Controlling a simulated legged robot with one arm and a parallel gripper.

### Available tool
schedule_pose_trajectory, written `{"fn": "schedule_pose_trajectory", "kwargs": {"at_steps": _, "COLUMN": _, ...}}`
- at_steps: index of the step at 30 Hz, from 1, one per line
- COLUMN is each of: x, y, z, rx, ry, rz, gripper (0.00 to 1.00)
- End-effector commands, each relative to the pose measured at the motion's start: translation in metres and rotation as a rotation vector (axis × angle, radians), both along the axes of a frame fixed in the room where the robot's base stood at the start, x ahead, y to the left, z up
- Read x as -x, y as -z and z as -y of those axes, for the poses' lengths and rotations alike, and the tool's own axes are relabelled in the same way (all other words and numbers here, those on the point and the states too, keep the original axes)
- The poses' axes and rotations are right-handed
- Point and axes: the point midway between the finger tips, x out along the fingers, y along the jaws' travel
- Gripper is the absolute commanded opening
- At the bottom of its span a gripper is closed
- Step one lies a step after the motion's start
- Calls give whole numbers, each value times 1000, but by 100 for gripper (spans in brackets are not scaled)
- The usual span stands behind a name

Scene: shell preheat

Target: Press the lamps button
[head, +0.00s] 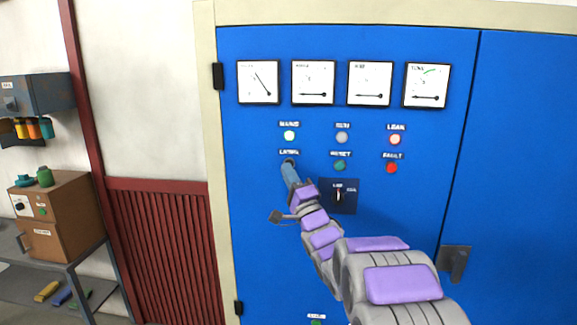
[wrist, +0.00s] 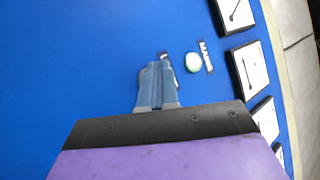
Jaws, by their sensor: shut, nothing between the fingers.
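The blue cabinet panel (head: 250,230) faces me. The lamps label (head: 289,153) shows on it, below the lit mains light (head: 289,135). My gripper (head: 289,165) is shut, with its fingertips right at the spot under the lamps label. The lamps button is mostly hidden behind the fingertips. In the wrist view my gripper (wrist: 156,66) points at the panel, with a label partly covered at its tips and the mains light (wrist: 193,62) to the right. I cannot tell whether the tips touch the button.
The green reset button (head: 340,166) and red fault button (head: 391,168) lie to the right. A rotary switch (head: 338,196) sits close to my arm. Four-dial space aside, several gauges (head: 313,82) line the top. A door handle (head: 455,262) is at lower right.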

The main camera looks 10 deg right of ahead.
Motion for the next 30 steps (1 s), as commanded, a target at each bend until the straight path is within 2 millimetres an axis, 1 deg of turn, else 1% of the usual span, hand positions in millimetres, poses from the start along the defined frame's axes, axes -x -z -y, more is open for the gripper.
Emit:
{"fn": "schedule_pose_trajectory", "kwargs": {"at_steps": 20, "x": 0, "y": 0, "z": 0, "rx": 0, "ry": 0, "rz": 0, "gripper": 0}}
{"fn": "schedule_pose_trajectory", "kwargs": {"at_steps": 30, "x": -6, "y": -2, "z": 3, "rx": -1, "ry": 0, "rz": -1, "gripper": 0}}
